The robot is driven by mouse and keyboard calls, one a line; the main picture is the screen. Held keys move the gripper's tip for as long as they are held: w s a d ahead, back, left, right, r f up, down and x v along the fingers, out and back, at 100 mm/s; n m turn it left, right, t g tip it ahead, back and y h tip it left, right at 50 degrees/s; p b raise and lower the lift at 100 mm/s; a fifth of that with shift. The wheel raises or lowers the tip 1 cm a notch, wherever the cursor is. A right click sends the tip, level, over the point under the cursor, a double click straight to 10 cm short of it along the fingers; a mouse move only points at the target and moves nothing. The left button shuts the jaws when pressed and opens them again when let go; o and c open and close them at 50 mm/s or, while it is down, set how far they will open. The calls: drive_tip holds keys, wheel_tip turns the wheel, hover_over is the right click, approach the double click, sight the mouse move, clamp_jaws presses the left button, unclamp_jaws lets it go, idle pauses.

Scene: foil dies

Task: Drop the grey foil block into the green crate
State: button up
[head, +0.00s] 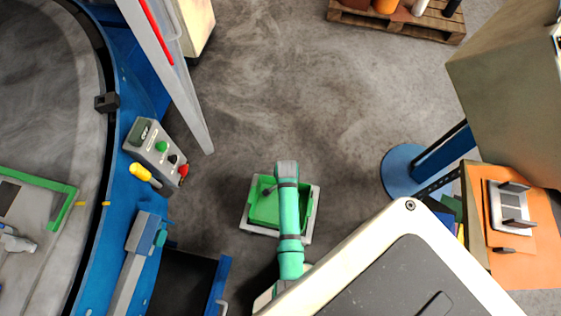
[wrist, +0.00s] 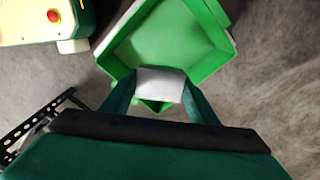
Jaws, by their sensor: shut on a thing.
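The green crate (head: 264,206) stands in the lower middle of the head view, with part of it hidden under my arm. It also shows in the wrist view (wrist: 205,22), at the top middle. My gripper (wrist: 158,92) is shut on the grey foil block (wrist: 160,84), which shows between its fingers. In the wrist view the block overlaps the near corner of the crate. I cannot tell its height above the crate. In the head view the fingers and the block are not clear.
A blue-rimmed round machine (head: 125,150) with a control box (head: 158,153) stands at the left. A blue round base (head: 402,171) and an orange surface (head: 535,262) are at the right. A pallet (head: 435,22) lies at the top. The grey floor between is clear.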

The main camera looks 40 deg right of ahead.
drive_tip(key=shift+f, duration=2.35)
drive_tip(key=o, duration=1.1)
wheel_tip(320, 180, up, 11)
drive_tip(key=shift+f, duration=0.1)
